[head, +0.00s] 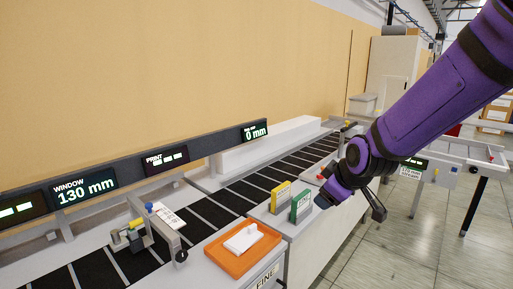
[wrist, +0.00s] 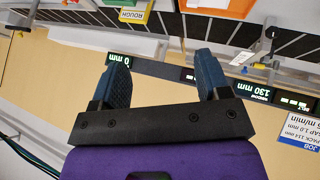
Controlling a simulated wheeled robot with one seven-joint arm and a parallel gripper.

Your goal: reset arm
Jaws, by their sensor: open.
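My purple arm comes in from the upper right in the head view, bent down over the front edge of the conveyor bench. My gripper (wrist: 160,58) shows in the wrist view with its two blue fingers well apart and nothing between them. Its fingers are partly hidden behind the purple wrist in the head view. The wrist view is upside down and looks over the bench toward the tan wall.
A striped conveyor (head: 205,212) runs along the wall under a display rail (head: 120,177). An orange tray (head: 215,258) holds a white block (head: 243,238). Yellow (head: 281,196) and green (head: 300,206) upright pieces stand left of my wrist.

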